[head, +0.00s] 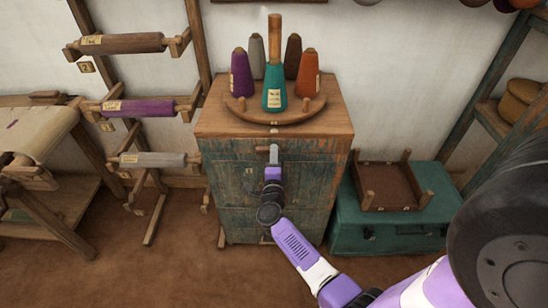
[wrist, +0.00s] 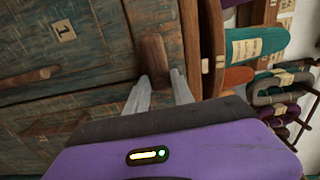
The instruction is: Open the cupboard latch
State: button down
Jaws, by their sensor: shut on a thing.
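The weathered blue-green wooden cupboard (head: 235,190) stands against the wall in the head view. The cupboard latch (wrist: 153,58), a short brown wooden bar, lies across the upper front. It also shows in the head view (head: 262,149), just below the top board. My gripper (wrist: 158,84) has its two pale fingers on either side of the latch's end, shut on it. In the head view my gripper (head: 273,152) reaches the cupboard front from below and covers part of the latch. The cupboard doors look closed.
A round wooden stand (head: 240,113) with several yarn cones sits on the cupboard top. A green trunk (head: 385,235) with an upturned stool on it stands close to the right. Racks with labelled rollers (head: 138,110) stand to the left. The floor in front is bare.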

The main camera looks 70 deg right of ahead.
jog(key=shift+m, duration=0.3)
jog(key=c, duration=1.1)
grip_release()
jog(key=v, duration=0.7)
jog(key=shift+s+a, duration=0.2)
jog(key=shift+a, duration=0.15)
